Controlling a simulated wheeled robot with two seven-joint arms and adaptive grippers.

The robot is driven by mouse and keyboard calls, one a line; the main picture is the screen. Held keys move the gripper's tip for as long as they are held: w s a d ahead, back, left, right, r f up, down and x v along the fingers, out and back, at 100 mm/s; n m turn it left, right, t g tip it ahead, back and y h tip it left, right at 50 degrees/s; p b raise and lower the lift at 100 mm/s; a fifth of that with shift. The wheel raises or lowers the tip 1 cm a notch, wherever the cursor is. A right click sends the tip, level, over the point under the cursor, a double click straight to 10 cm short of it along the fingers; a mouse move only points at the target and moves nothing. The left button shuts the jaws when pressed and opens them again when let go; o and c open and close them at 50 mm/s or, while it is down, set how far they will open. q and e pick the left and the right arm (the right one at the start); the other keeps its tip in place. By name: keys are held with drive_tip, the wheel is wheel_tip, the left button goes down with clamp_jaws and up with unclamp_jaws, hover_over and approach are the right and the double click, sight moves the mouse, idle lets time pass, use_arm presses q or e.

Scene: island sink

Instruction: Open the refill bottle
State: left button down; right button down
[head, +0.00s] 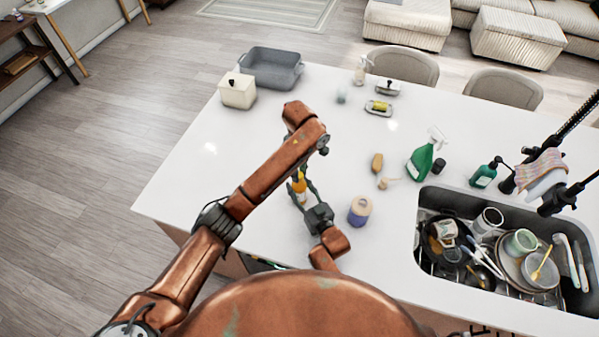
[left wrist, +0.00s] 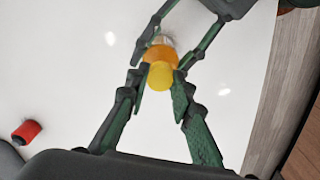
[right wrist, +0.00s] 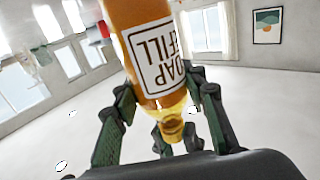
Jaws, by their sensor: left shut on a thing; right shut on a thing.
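The refill bottle (head: 300,184) is orange with a yellow end and shows between my grippers. In the right wrist view the bottle (right wrist: 150,45) has a white label that reads upside down, and its narrow yellow end points down the picture. My right gripper (right wrist: 166,88) is shut on it. In the left wrist view the bottle's round yellow end (left wrist: 160,77) sits between the fingertips of my left gripper (left wrist: 160,88), shut on the bottle at that end. My right gripper's fingers reach in from the top there. In the head view my left arm partly hides the left hand.
A purple jar (head: 360,212) stands close right of the bottle. A brush (head: 376,162), green spray bottle (head: 420,163) and green dispenser (head: 483,176) stand farther right. The sink (head: 425,235) holds dishes. A grey tub (head: 272,68) and white box (head: 238,92) stand at the back. The counter's left part is clear.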

use_arm(q)
drive_tip(key=shift+r, duration=0.1)
drive_tip(key=shift+r, duration=1)
drive_tip(key=shift+r, duration=2.05)
use_arm(e)
drive_tip(key=c, duration=1.1)
unclamp_jaws()
